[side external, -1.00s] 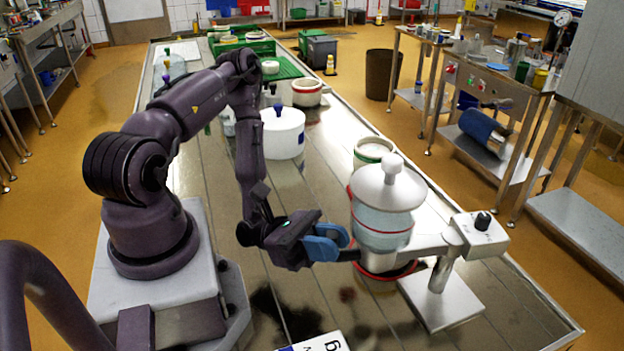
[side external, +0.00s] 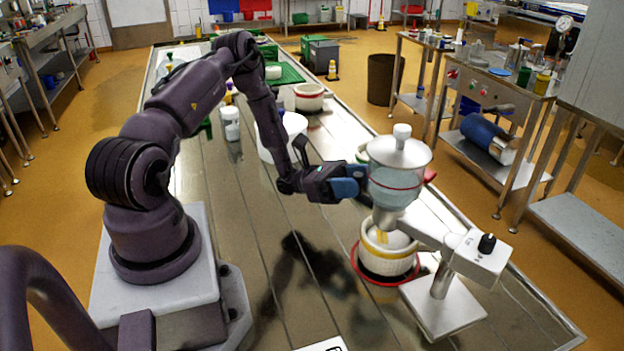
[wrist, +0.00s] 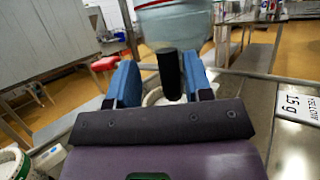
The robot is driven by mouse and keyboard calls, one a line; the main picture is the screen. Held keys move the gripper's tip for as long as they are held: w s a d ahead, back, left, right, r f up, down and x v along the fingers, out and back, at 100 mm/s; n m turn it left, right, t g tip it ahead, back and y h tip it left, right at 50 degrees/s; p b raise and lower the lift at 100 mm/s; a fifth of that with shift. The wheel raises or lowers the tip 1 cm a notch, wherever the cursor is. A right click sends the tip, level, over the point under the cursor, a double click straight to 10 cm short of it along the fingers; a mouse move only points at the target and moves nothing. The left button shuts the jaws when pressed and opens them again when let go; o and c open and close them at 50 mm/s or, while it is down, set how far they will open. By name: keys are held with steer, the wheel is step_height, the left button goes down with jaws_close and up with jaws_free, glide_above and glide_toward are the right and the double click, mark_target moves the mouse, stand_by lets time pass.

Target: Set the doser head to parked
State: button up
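The doser head (side external: 397,178) is a clear bowl with a pale lid and knob, on a pale swing arm (side external: 425,228) joined to a post and control box (side external: 482,256). My gripper (side external: 352,178) is just left of the head. In the wrist view, my gripper (wrist: 160,78) has its blue fingers apart on either side of a black handle (wrist: 169,76) below the head (wrist: 172,22). A gap shows at the left finger; the right one looks close or touching.
A white lidded pot (side external: 268,150) is partly hidden behind my arm. A small white container (side external: 231,123) and a red-banded mould (side external: 309,97) stand farther back. A "15 g" card (wrist: 297,103) lies near the front.

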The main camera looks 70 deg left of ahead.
steer(key=s+a+f+g, duration=0.1)
steer(key=s+a+f, duration=0.3)
steer(key=a, duration=0.5)
steer(key=shift+s+f+h, duration=0.2)
steer(key=shift+s+h, duration=0.1)
steer(key=shift+s, duration=0.4)
steer(key=shift+s+d, duration=0.1)
steer(key=shift+t+y, duration=0.6)
steer(key=shift+t, duration=0.1)
steer(key=x, duration=0.4)
steer(key=s+x, duration=0.1)
steer(key=x, duration=0.3)
steer(key=d+x, duration=0.1)
steer(key=x, duration=0.3)
steer(key=shift+s+d+r, duration=0.15)
steer(key=shift+d+r, duration=0.1)
steer(key=shift+d, duration=0.1)
steer(key=shift+c, duration=0.4)
